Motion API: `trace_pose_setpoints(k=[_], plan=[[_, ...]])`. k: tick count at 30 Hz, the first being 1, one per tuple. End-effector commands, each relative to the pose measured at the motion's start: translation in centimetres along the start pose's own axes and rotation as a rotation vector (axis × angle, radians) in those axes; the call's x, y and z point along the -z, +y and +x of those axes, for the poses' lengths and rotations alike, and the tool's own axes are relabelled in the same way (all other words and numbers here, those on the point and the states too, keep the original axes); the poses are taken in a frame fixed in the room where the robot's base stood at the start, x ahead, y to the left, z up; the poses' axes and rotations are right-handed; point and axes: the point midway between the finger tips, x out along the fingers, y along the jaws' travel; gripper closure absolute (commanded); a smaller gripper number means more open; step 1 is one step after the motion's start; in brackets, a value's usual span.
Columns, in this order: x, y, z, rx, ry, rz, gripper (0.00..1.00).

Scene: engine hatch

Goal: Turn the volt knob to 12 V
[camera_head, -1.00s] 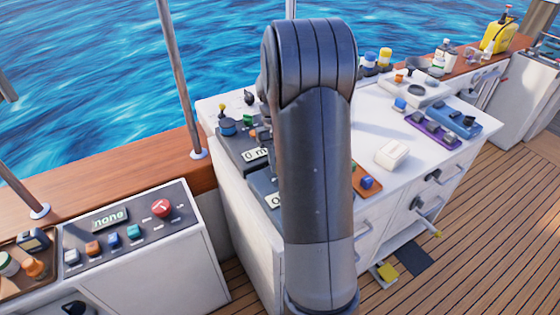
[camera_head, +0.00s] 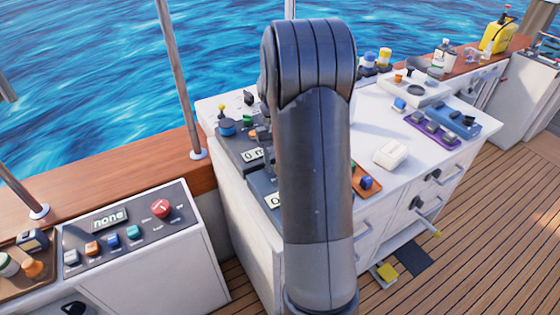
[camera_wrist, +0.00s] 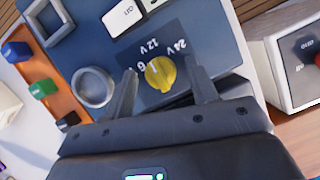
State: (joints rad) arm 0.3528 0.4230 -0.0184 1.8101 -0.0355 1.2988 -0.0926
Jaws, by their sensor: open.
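The volt knob (camera_wrist: 160,74) is a round yellow knob on a dark plate in the wrist view. White labels around it read 12V (camera_wrist: 149,47), 24V (camera_wrist: 180,47) and what looks like 6 V (camera_wrist: 140,68). A faint mark shows on the knob; I cannot tell exactly which label it points to. My gripper (camera_wrist: 162,70) is open, with one finger on each side of the knob. I cannot tell whether either finger touches it. In the head view my arm hides the knob and the fingers.
Grey ring-shaped parts (camera_wrist: 93,88) sit on the same blue-grey unit. An orange panel with coloured buttons (camera_wrist: 43,88) is at left. A none-display console (camera_head: 108,219) stands left of the white cabinet (camera_head: 245,235).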

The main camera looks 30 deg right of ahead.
Motion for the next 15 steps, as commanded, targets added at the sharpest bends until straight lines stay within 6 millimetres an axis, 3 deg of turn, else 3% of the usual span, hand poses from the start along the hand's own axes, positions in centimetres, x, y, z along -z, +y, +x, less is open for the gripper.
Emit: trace_pose_setpoints(k=[8,15], plan=[[0.1,0.0,-1.2,0.000,0.003,0.000,0.47],[0.1,0.0,-5.9,-0.001,0.004,-0.001,0.47]])
